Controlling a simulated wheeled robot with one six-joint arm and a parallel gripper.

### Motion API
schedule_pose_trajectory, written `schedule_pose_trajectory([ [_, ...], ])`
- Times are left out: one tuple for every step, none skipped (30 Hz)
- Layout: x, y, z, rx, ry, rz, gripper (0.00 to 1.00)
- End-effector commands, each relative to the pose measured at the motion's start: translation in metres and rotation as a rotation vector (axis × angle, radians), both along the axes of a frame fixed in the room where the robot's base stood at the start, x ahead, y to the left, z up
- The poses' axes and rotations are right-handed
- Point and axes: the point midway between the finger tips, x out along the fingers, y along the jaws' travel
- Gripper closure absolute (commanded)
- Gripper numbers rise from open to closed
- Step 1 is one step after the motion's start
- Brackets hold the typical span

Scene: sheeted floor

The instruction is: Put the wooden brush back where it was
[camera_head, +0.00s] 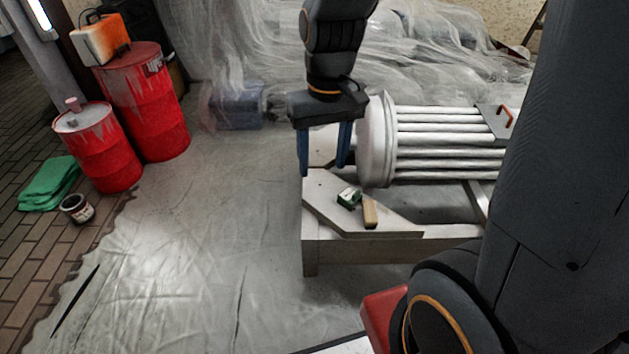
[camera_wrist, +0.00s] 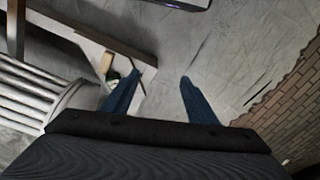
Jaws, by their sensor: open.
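A small wooden block-like piece, which looks like the wooden brush (camera_head: 369,211), lies on the front left corner plate of a low metal frame (camera_head: 330,190). A green and white box (camera_head: 349,197) lies just left of it. The fingers (camera_wrist: 160,75) also show in the wrist view.
A ribbed metal cylinder (camera_head: 440,140) lies on the frame close to the right of my gripper. Red drums (camera_head: 150,110) stand at the left, with a green cloth (camera_head: 50,182) and a can (camera_head: 77,208) nearby. The sheeted floor (camera_head: 210,230) in the middle is clear.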

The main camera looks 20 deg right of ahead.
Motion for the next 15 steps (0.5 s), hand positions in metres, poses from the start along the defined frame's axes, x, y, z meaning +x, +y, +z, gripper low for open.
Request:
schedule_pose_trajectory([
  [-0.017, 0.012, 0.014, 0.004, -0.008, 0.031, 0.47],
  [-0.027, 0.018, 0.020, 0.006, -0.008, 0.047, 0.47],
  [-0.040, 0.025, 0.028, 0.009, -0.008, 0.066, 0.47],
  [-0.050, 0.030, 0.033, 0.011, -0.007, 0.080, 0.47],
  [-0.059, 0.034, 0.037, 0.012, -0.006, 0.094, 0.47],
  [-0.071, 0.038, 0.042, 0.015, -0.007, 0.109, 0.47],
  [-0.079, 0.041, 0.045, 0.017, -0.005, 0.121, 0.47],
  [-0.086, 0.044, 0.048, 0.018, -0.005, 0.130, 0.47],
  [-0.094, 0.046, 0.051, 0.020, -0.004, 0.141, 0.47],
  [-0.100, 0.048, 0.052, 0.022, -0.003, 0.148, 0.47],
  [-0.104, 0.049, 0.054, 0.023, -0.003, 0.154, 0.47],
  [-0.109, 0.050, 0.055, 0.024, -0.003, 0.160, 0.47],
  [-0.112, 0.051, 0.056, 0.025, -0.002, 0.164, 0.47],
  [-0.114, 0.051, 0.056, 0.025, -0.001, 0.167, 0.47],
  [-0.116, 0.052, 0.056, 0.024, 0.001, 0.168, 0.47],
])
